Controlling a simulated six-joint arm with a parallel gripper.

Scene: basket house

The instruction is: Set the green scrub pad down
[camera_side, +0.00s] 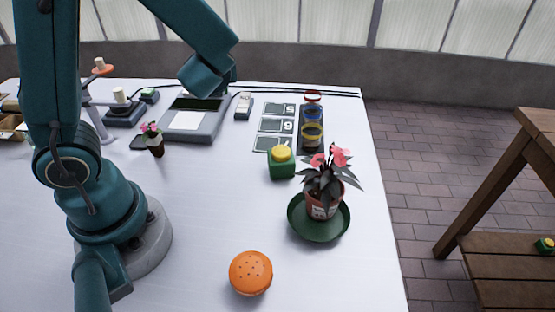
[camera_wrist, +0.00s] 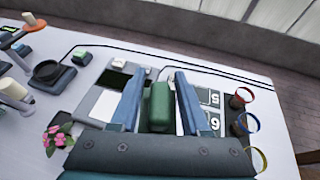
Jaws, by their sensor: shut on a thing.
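The green scrub pad (camera_wrist: 158,105) shows in the wrist view as a green block between the two blue fingers of my gripper (camera_wrist: 159,103). My gripper is shut on it. The pad is seen from above, over the area of a grey device with a white plate (camera_wrist: 104,106); its height above the table cannot be told.
Number cards (camera_side: 274,127) lie beside a dark strip with coloured rings (camera_side: 312,130). A green cube with a yellow top (camera_side: 281,166), a potted plant (camera_side: 322,207) on a green saucer (camera_side: 318,232) and an orange round thing (camera_side: 251,273) stand nearer. The table's middle is clear.

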